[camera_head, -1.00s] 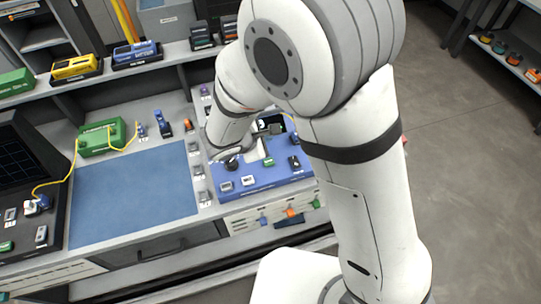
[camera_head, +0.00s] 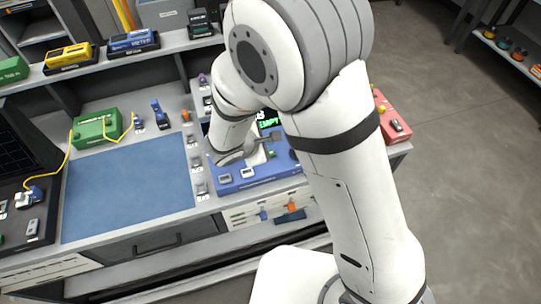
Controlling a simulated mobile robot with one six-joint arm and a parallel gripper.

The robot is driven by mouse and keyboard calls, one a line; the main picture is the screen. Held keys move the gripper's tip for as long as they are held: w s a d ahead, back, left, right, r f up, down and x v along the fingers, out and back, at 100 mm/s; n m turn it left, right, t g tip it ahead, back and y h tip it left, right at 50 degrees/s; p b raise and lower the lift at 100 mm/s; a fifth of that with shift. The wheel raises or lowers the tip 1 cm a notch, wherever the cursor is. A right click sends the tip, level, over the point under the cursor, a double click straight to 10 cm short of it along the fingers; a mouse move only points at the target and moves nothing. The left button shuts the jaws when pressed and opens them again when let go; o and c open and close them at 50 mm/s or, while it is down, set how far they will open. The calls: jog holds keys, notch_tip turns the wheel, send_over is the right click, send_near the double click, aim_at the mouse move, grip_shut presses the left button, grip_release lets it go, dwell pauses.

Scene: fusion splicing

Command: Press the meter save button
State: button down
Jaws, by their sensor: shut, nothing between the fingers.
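A blue device (camera_head: 225,188), which looks like the meter, lies on the bench right of the blue mat. Its dark screen (camera_head: 268,123) shows green text, partly cut off by my arm. A small green button (camera_head: 272,154) shows on its face, and grey and white controls (camera_head: 247,173) sit along its front edge. Labels are too small to read, so I cannot tell which is save. My gripper (camera_head: 276,137) is over the device, just below the screen, shut and empty. Its tip looks close to the face, but contact cannot be told. My arm hides the device's right part.
A blue mat (camera_head: 125,195) lies clear to the left. A green box (camera_head: 97,128) with a yellow cable stands behind it. A column of small grey parts (camera_head: 197,165) lies between mat and device. A red device (camera_head: 391,118) is at the right. A shelf (camera_head: 175,45) runs behind.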

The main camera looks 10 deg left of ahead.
aim_at(272, 150)
jog(key=shift+f+b, duration=0.7)
jog(key=shift+f, duration=0.4)
jog(key=shift+f, duration=0.1)
dwell(1.1)
jog(key=shift+s+f+b, duration=0.1)
jog(key=shift+f+b, duration=0.2)
jog(key=shift+b, duration=0.35)
jog(key=shift+f+b, duration=0.45)
jog(key=shift+b, duration=0.15)
dwell(0.4)
dwell(0.4)
jog(key=shift+r+p, duration=0.45)
jog(key=shift+r, duration=0.45)
jog(key=shift+r, duration=0.1)
jog(key=shift+r+p, duration=1.6)
jog(key=shift+r, duration=0.85)
